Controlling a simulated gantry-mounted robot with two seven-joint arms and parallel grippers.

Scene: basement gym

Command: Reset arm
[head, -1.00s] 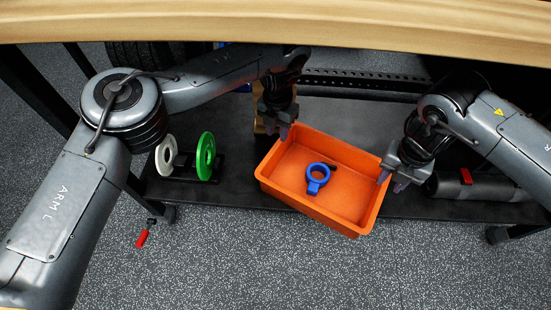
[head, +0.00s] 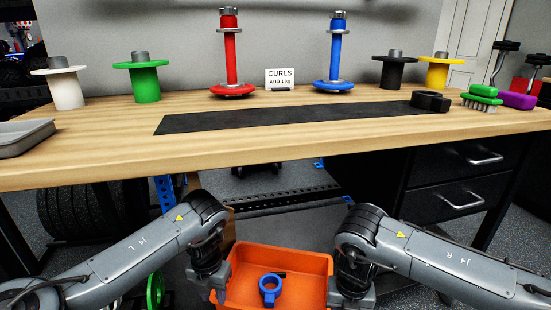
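My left gripper (head: 213,291) points down beside the left wall of the orange crate (head: 325,262). Its fingers look apart with nothing between them. My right gripper (head: 352,302) points down at the crate's right side, and its fingertips are too close to the bottom edge to read. Both arms are bent below the front edge of the workbench. A blue ring-shaped clamp (head: 269,288) lies inside the crate, clear of both grippers.
The wooden workbench (head: 90,170) overhangs behind my arms. On it are a black mat (head: 290,117), red (head: 230,60) and blue (head: 335,60) dumbbells, a sign (head: 280,79), plate holders and a grey tray (head: 22,138). Drawers (head: 465,175) stand under its right side.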

